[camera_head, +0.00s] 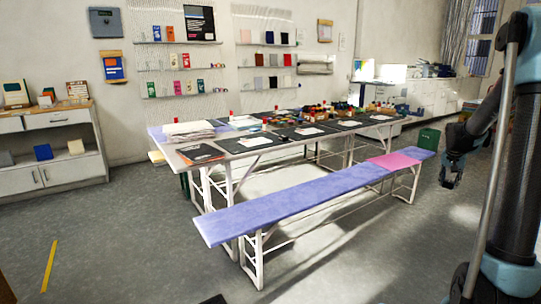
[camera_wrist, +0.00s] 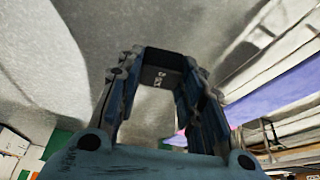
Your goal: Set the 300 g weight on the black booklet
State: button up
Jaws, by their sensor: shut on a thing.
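My gripper (camera_head: 452,177) hangs at the right of the head view, beyond the bench's far right end and well away from the table. In the wrist view my gripper (camera_wrist: 160,62) is shut on a small dark block with pale lettering, the weight (camera_wrist: 161,78). Its lettering is too blurred to read fully. In the head view the weight is too small and dark to tell from the fingers. A dark booklet with reddish marks, seemingly the black booklet (camera_head: 200,153), lies flat on the near left corner of the long table.
The long table (camera_head: 180,164) also carries black mats (camera_head: 250,142), a paper stack (camera_head: 190,130) and crowded colourful items. A bench (camera_head: 290,200) with a purple top and pink sheet (camera_head: 394,161) stands in front. A green box (camera_head: 428,138) is near its right end. The foreground floor is open.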

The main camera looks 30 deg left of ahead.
aim_at(199, 151)
jog(key=k, duration=0.3)
jog(key=u, duration=1.55)
